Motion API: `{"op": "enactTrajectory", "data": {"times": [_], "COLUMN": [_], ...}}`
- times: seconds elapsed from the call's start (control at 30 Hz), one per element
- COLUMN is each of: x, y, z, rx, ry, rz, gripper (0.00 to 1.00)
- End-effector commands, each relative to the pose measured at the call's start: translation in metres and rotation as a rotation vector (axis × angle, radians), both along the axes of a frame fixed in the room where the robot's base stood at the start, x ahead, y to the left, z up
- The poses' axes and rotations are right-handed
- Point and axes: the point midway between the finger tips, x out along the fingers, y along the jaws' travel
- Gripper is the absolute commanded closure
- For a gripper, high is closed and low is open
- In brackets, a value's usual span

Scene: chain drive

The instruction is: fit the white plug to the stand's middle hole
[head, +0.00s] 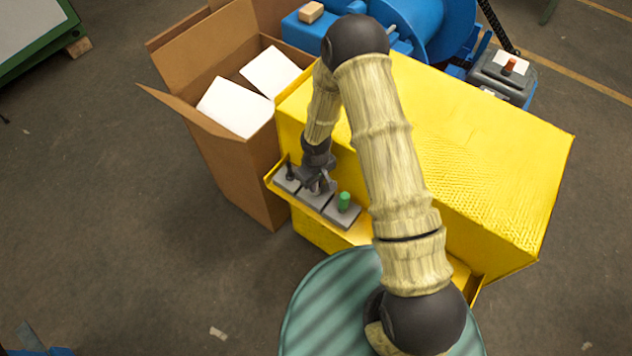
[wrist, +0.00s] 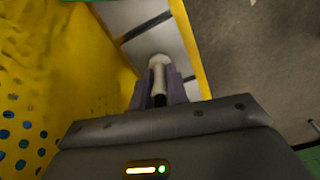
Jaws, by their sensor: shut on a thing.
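The stand (head: 308,199) is a row of grey blocks on a yellow ledge; a green plug (head: 344,201) stands upright at its right end and a black plug (head: 289,173) at its left end. My gripper (head: 322,187) is down over the stand's middle block. In the wrist view my gripper (wrist: 160,92) is shut on the white plug (wrist: 158,66), whose pale tip shows beyond the fingers against a grey block (wrist: 156,38). The middle hole is hidden, and I cannot tell whether the plug is in it. In the head view the white plug is hidden.
A large yellow housing (head: 500,150) stands right behind the ledge. An open cardboard box (head: 235,165) with white blocks is close on the left. Blue machinery (head: 430,30) and a grey box (head: 503,75) are behind. The floor at left is mostly clear.

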Motion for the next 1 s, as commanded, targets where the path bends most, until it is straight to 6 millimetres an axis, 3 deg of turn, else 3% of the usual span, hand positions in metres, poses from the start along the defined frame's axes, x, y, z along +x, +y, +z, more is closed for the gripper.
{"op": "enactTrajectory", "data": {"times": [0.53,0.57,0.67,1.0], "x": [0.0001,0.0001,0.0002,0.0002], "y": [0.0002,0.0002,0.0001,0.0002], "z": [-0.0118,-0.0107,-0.0105,-0.0089], "rx": [0.000,0.001,0.000,0.001], "ry": [0.000,-0.001,0.000,-0.001], "rz": [-0.001,-0.001,-0.001,-0.001], "gripper": [1.00,0.78,0.59,0.59]}}
